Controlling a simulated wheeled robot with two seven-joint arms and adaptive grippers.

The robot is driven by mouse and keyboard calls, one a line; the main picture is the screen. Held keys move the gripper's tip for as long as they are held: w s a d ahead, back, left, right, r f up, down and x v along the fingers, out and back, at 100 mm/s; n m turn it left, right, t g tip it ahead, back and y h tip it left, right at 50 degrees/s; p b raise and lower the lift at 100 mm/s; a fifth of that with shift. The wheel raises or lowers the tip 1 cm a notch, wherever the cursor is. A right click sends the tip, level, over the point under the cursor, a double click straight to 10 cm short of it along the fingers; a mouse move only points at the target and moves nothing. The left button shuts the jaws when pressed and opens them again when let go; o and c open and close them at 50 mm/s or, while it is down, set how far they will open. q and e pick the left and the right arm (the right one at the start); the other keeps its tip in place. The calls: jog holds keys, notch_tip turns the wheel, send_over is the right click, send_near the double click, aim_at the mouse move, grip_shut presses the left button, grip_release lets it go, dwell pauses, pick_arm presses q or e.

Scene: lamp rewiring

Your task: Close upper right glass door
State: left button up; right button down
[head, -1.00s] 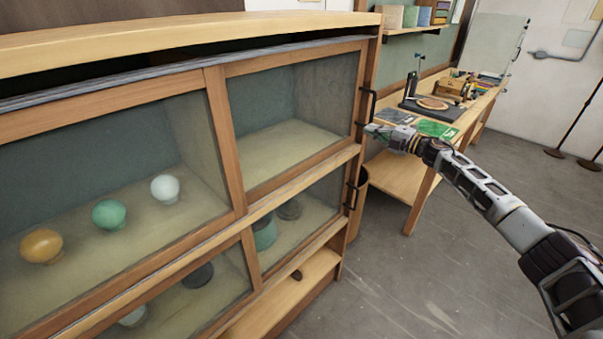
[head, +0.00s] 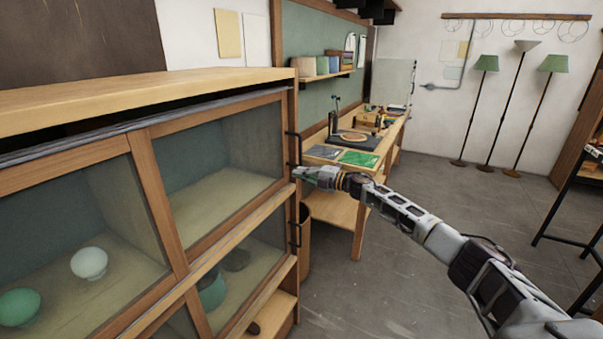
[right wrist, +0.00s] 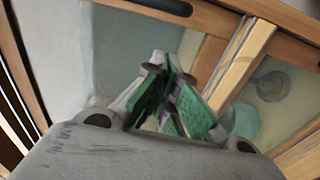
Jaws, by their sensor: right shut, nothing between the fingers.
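The upper right glass door (head: 216,165) of the wooden cabinet has a wood frame and a black bar handle (head: 293,148) on its right edge. It looks flush or nearly flush with the cabinet; I cannot tell whether a small gap is left. My right gripper (head: 298,173) is shut and empty, at the lower end of that handle by the door's right edge. I cannot tell whether it touches. In the right wrist view, the green-padded fingers (right wrist: 172,95) are in front of the door's glass and wood rail. My left gripper is not in view.
A lower glass door with a handle (head: 295,236) is below. Coloured globes, such as a white one (head: 89,263), are behind the left glass. A workbench (head: 345,190) with tools stands behind my right arm. Floor lamps (head: 487,64) stand at the back.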

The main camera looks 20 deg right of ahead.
jog(key=b+v, duration=0.2)
jog(key=v, duration=0.8)
jog(key=shift+b, duration=0.3)
jog(key=shift+s+a, duration=0.1)
dwell(0.5)
